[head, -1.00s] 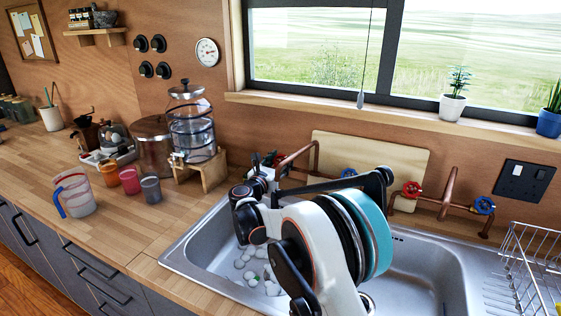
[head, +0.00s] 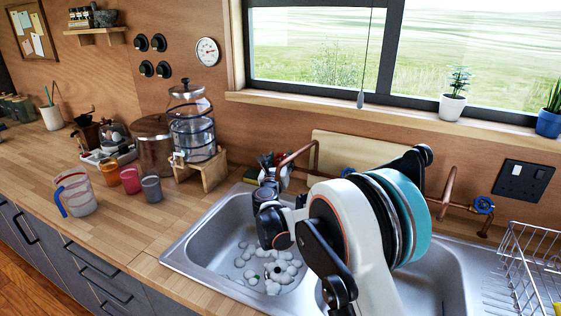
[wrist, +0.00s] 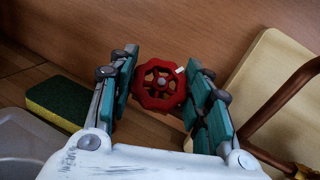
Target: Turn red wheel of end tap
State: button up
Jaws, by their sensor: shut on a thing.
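The red wheel (wrist: 160,86) is a small spoked handwheel at the centre of the wrist view. My gripper (wrist: 163,75) has its teal-padded fingers on either side of the wheel and is shut on it. A copper pipe (wrist: 290,95) runs to the right of the wheel. In the head view, the copper pipework (head: 297,152) stands behind the sink, and my wrist hides the held wheel and most of my fingers. Blue wheels show on the pipes, one at the far right (head: 484,205).
A pale board (head: 365,148) leans on the wall behind the pipes. A green and yellow sponge (wrist: 62,103) lies left of the wheel. The sink (head: 215,225) holds whitish round things. A glass dispenser (head: 193,140) stands to the left, a wire rack (head: 530,265) to the right.

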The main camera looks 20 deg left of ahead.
jog(key=o, duration=1.1)
jog(key=s, duration=0.4)
jog(key=s+d, duration=0.1)
jog(key=s, duration=0.3)
jog(key=s+d, duration=0.1)
jog(key=s, duration=0.2)
jog(key=shift+s+f, duration=0.1)
jog(key=shift+s, duration=0.3)
jog(key=shift+d, duration=0.1)
